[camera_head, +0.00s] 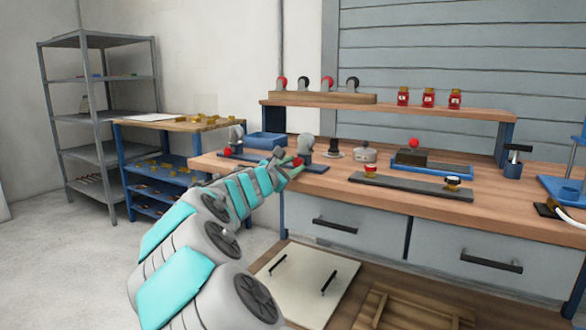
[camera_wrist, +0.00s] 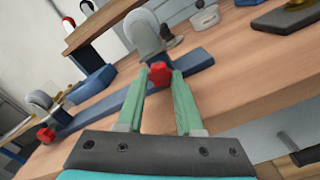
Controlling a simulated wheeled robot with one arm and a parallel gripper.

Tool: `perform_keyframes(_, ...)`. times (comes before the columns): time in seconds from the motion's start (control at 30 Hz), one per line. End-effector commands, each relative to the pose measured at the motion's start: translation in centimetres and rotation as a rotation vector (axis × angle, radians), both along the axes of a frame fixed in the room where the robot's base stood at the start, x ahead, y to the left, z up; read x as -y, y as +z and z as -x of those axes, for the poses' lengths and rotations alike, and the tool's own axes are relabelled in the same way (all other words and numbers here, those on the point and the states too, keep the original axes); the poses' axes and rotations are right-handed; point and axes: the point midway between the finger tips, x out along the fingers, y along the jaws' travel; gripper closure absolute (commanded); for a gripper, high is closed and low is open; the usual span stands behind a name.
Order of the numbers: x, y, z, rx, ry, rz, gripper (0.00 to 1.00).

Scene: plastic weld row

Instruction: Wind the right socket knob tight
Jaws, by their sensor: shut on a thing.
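My gripper (camera_wrist: 160,84) is shut on the right socket knob (camera_wrist: 160,73), a red lobed knob, in the wrist view. Its green fingers stand on either side of the knob. The knob sits in front of a rounded grey socket (camera_wrist: 145,32) on a long blue bar. In the head view the gripper (camera_head: 293,165) reaches the right end of this bar, beside the grey socket (camera_head: 305,143), and partly covers the knob. The left socket knob (camera_wrist: 45,135), also red, sits at the bar's other end by a second grey socket (camera_wrist: 40,100).
The blue bar (camera_wrist: 195,60) lies along the wooden bench (camera_head: 420,188). A blue tray (camera_head: 267,140) stands behind it. A raised shelf (camera_head: 400,107) runs along the back.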

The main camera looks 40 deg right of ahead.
Motion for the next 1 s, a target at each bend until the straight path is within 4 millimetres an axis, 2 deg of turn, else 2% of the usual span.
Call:
perform_keyframes(0.27,-0.02,0.05,-0.01,0.000,0.000,0.000,1.00)
perform_keyframes(0.3,-0.01,0.04,0.00,0.000,0.000,0.000,0.61)
perform_keyframes(0.53,-0.01,0.01,0.00,0.000,0.000,0.000,0.35)
perform_keyframes(1.0,-0.68,-0.03,0.16,-0.001,0.000,-0.002,0.34)
